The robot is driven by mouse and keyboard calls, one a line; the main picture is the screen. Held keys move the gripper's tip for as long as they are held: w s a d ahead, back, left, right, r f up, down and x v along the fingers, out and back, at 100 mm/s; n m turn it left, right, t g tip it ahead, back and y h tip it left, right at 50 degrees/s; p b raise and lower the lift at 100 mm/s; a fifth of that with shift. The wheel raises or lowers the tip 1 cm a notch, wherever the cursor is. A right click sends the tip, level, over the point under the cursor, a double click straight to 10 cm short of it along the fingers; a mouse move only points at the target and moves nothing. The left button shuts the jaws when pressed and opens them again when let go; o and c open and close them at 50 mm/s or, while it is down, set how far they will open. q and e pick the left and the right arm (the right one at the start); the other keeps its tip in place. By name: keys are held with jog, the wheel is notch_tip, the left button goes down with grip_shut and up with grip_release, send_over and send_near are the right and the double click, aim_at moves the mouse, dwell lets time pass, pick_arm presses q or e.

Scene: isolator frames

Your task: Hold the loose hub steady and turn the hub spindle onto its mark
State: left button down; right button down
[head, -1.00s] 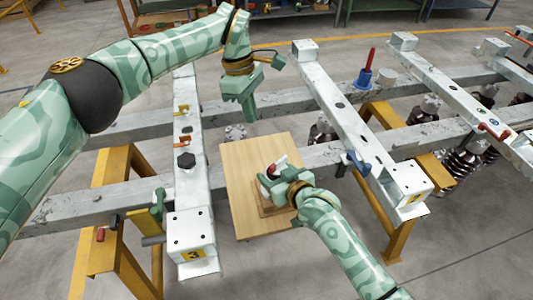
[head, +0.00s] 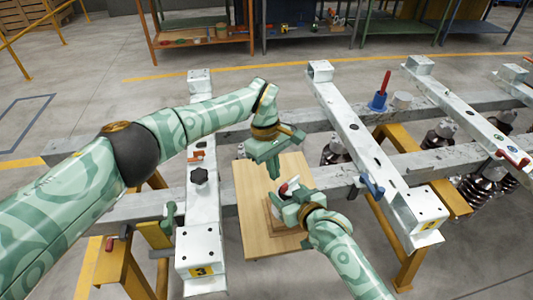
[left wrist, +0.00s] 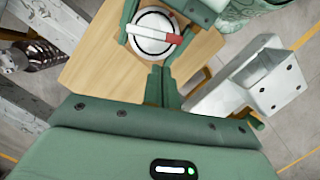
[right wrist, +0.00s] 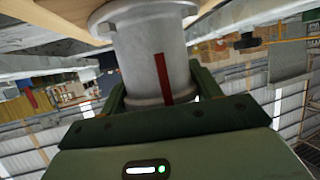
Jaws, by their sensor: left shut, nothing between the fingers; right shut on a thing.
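The loose hub (right wrist: 140,45) is a grey metal cylinder with flanges and a red stripe (right wrist: 163,78) down its side. My right gripper (head: 291,196) is shut around it, with a finger on each side in the right wrist view. In the left wrist view the hub's round white top (left wrist: 150,22) has a dark ring. The hub spindle's red-and-white bar (left wrist: 158,38) lies across it, red end to the right. A small red patch shows near the upper right rim. My left gripper (left wrist: 163,80) is shut and empty, just beside the hub and apart from the bar.
The hub is over a wooden board (head: 256,222) between two white crossbeams, the left one (head: 203,215) bearing a dark knob (head: 199,176). The right crossbeam (head: 362,150) carries a blue clamp (head: 372,187). Grey rails run across behind and below.

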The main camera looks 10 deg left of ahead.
aim_at(291, 181)
pick_arm(q)
jog(key=shift+s+d, duration=0.7)
jog(key=shift+d, duration=0.05)
jog(key=shift+s+n+t+h, duration=0.15)
jog(key=shift+s+n+t, duration=0.15)
jog(key=shift+n, duration=0.9)
jog(key=shift+s+n+t+h, duration=0.2)
jog(key=shift+s+n, duration=0.15)
jog(key=shift+n, duration=0.85)
dwell(1.6)
